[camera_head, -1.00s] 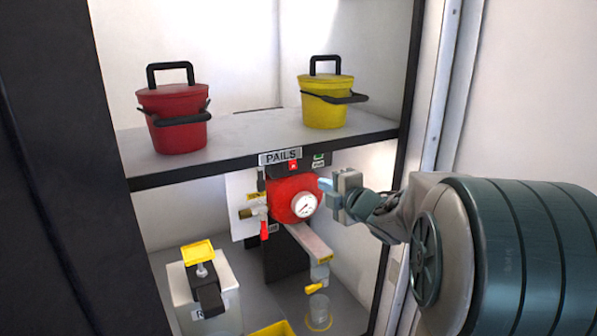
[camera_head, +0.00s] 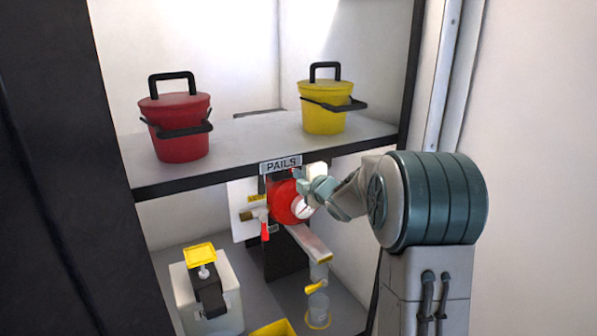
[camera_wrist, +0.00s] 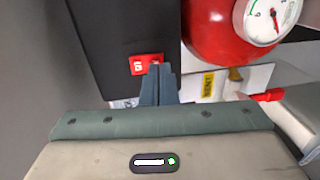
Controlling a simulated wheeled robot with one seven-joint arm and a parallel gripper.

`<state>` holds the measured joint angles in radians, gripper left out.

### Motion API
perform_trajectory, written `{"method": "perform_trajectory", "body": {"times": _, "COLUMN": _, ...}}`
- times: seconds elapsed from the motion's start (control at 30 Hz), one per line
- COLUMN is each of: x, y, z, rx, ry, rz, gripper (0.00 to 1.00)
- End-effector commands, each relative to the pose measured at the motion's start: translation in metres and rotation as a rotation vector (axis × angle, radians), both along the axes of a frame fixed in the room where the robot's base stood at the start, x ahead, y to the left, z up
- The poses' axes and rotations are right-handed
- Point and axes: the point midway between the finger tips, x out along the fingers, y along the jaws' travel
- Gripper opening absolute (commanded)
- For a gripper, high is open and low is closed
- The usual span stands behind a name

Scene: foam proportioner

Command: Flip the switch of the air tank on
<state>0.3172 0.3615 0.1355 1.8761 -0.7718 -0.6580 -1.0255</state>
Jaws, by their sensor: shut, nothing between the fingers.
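The air tank is red (camera_head: 284,203) and sits under the shelf; it also shows at the top of the wrist view (camera_wrist: 212,32), with its round white gauge (camera_wrist: 268,18). A small red switch (camera_wrist: 145,64) is on a black panel (camera_wrist: 115,35) beside the tank. My gripper (camera_wrist: 157,70) is shut and empty. Its fingertips are right at the switch and cover part of its right side in the wrist view; I cannot tell whether they touch. In the head view my gripper (camera_head: 308,188) hides part of the tank's gauge and the area right of the PAILS sign.
The shelf (camera_head: 230,150) above holds a red pail (camera_head: 178,128) and a yellow pail (camera_head: 324,107). Below stand a white container with a yellow top (camera_head: 205,290) and a clear cylinder (camera_head: 318,307). The cabinet wall is close at right.

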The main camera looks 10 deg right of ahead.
Motion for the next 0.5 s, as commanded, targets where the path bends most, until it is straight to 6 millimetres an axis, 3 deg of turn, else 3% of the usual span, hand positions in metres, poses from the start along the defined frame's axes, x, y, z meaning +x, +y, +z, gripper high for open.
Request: {"method": "perform_trajectory", "body": {"times": 0.5, "x": 0.0091, "y": 0.003, "z": -0.0016, "rx": 0.0, "ry": 0.0, "rz": 0.001, "gripper": 0.0}}
